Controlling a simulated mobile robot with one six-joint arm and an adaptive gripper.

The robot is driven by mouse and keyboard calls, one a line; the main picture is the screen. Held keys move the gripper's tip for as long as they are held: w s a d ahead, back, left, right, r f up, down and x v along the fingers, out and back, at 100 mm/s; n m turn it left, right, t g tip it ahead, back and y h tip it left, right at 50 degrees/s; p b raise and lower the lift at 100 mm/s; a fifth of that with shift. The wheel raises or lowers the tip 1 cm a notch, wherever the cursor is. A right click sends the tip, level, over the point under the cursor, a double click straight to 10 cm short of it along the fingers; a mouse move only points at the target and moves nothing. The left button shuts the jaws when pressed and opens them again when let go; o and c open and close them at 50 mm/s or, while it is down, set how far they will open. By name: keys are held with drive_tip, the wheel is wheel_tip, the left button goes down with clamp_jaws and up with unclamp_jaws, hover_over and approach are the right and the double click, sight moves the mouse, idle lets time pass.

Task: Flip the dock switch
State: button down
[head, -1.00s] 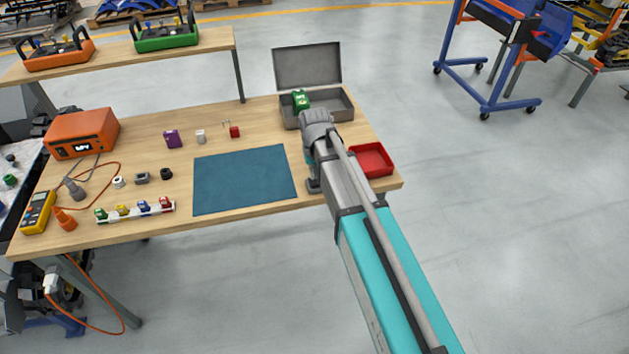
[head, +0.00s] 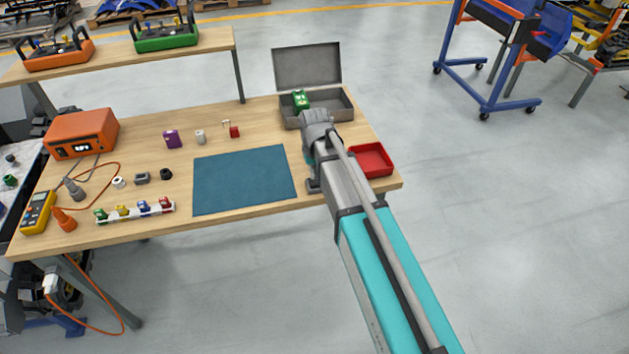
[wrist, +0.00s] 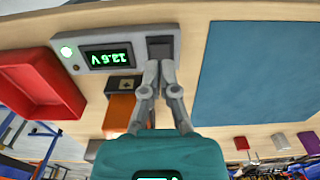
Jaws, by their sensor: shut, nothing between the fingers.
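An orange block with a dark terminal end (wrist: 122,86) sits against the dock. My gripper (wrist: 160,66) is shut and empty, its fingertips at the lower edge of the switch in the picture. I cannot tell whether they touch it. In the head view my arm hides most of the dock and the fingertips.
A blue mat (head: 243,180) lies beside my arm, and a red tray (head: 371,160) is on its other side. An open grey case (head: 342,105) holding a green block (head: 300,100) stands behind. Small parts, an orange unit (head: 83,134) and a multimeter (head: 38,212) are at left.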

sight(315, 183)
drive_tip(key=shift+f+b, duration=1.35)
idle(1.2)
drive_tip(key=shift+r, duration=0.15)
drive_tip(key=shift+r+p, duration=3.4)
drive_tip(key=shift+p, duration=0.15)
drive_tip(key=s+d+m, duration=0.1)
drive_tip(key=s+d, duration=0.5)
drive_tip(key=d, duration=0.3)
drive_tip(key=s+d+m, duration=0.2)
drive_tip(key=s+d, duration=0.5)
drive_tip(key=d, duration=0.3)
drive_tip(key=shift+s+d, duration=0.2)
drive_tip(key=shift+d, duration=0.1)
